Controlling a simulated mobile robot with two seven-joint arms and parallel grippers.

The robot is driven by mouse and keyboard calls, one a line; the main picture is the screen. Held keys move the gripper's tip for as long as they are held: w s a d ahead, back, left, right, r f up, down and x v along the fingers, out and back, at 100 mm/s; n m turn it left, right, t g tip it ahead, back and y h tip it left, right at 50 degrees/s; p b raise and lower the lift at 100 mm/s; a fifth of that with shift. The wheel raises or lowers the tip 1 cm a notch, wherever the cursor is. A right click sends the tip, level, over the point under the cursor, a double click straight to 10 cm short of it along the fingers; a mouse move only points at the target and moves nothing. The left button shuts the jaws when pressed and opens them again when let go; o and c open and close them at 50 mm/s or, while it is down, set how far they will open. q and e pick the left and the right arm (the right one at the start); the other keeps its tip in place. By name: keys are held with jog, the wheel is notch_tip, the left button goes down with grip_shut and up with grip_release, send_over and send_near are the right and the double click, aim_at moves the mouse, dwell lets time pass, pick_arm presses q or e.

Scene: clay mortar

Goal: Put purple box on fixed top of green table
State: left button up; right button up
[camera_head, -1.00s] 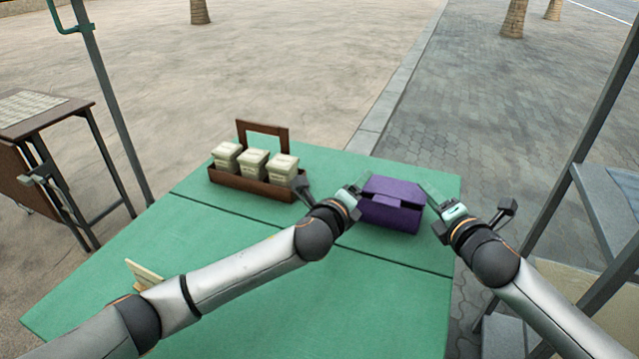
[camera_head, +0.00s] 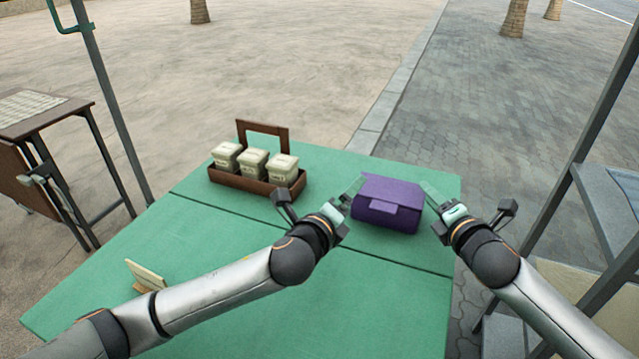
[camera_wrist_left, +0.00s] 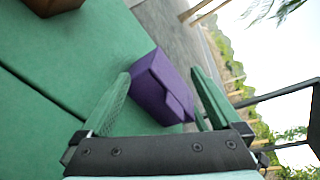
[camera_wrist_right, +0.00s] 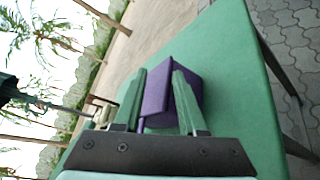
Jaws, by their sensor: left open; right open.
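The purple box (camera_head: 388,203) sits on the far section of the green table (camera_head: 330,195), behind the seam that runs across the tabletop. My left gripper (camera_head: 346,196) is open at the box's left side, and its fingers point toward the box. My right gripper (camera_head: 437,200) is open at the box's right side. In the left wrist view the box (camera_wrist_left: 158,88) shows beyond and between the open fingers. In the right wrist view the box (camera_wrist_right: 160,92) shows between and partly behind the fingers; contact cannot be told.
A brown carrier (camera_head: 256,187) with several pale containers stands left of the box. A small cream holder (camera_head: 147,275) is at the table's left edge. A metal frame (camera_head: 590,190) with shelves stands right of the table. The front tabletop is largely clear.

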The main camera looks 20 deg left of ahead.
jog(key=shift+r, duration=0.1)
pick_arm(q)
jog(key=v, duration=0.6)
pick_arm(e)
jog(key=o, duration=0.8)
jog(key=v, duration=1.2)
